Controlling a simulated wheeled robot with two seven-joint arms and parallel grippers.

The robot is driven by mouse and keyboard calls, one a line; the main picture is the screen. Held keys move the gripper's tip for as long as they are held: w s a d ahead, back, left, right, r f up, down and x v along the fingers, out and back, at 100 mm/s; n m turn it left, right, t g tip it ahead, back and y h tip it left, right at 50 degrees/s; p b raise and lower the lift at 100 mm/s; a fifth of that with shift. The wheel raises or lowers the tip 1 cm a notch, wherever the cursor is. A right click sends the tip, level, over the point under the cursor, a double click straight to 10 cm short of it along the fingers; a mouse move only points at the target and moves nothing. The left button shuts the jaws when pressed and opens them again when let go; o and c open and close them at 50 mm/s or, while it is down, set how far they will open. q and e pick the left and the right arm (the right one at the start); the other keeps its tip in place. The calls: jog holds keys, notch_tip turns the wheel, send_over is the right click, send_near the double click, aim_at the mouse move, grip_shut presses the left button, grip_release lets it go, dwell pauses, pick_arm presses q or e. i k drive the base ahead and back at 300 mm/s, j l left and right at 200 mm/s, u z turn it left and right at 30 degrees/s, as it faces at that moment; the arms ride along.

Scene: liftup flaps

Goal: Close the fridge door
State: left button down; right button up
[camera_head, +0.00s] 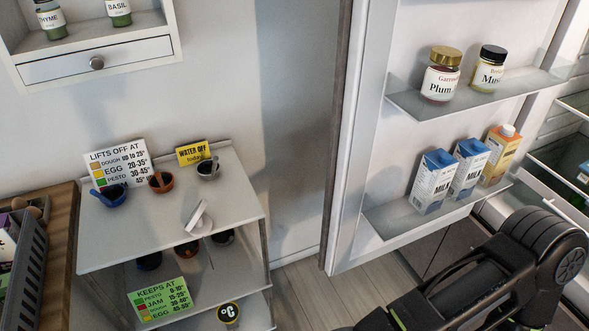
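The fridge door (410,140) stands open at the right, with its inner side and two door shelves facing me. The upper shelf holds a gold-lidded plum jar (441,75) and a dark-lidded jar (488,70). The lower shelf holds two blue-and-white milk cartons (433,182) and an orange carton (499,155). Part of the fridge interior (570,165) shows at the right edge. My black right arm crosses the lower right corner, in front of the fridge opening. Its fingertips are not visible. My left arm and gripper are out of view.
A white shelf unit (180,225) with small bowls and signs stands left of the door. A wooden counter with a grey crate (30,265) is at far left. A wall cabinet (95,65) hangs above. Wooden floor (310,300) shows between the shelf unit and door.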

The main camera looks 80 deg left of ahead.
aim_at(381, 130)
jog(key=k+l+u, duration=0.1)
jog(key=k, duration=0.3)
jog(key=l+u, duration=0.1)
jog(key=u, duration=1.65)
